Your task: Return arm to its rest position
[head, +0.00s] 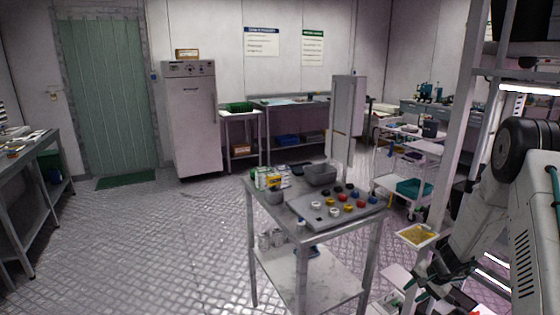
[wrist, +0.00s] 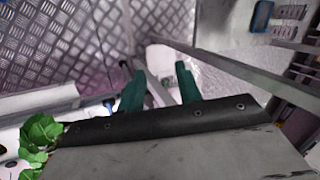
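My arm fills the right edge of the head view, bent downward with its lower part among rack posts. In the wrist view my gripper (wrist: 159,88) shows two green fingers standing apart. I see nothing held between them. Behind the gap are a pale post and a whitish patch low on the metal floor. In the head view the gripper end is low at the right and hard to make out among dark parts.
Green leaves (wrist: 40,133) are close to the gripper's left in the wrist view, beside a white trough-like edge (wrist: 40,103). A metal table (head: 300,225) with colored pieces stands mid-room. A yellow-filled tray (head: 418,235) is near the arm. Left floor is clear.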

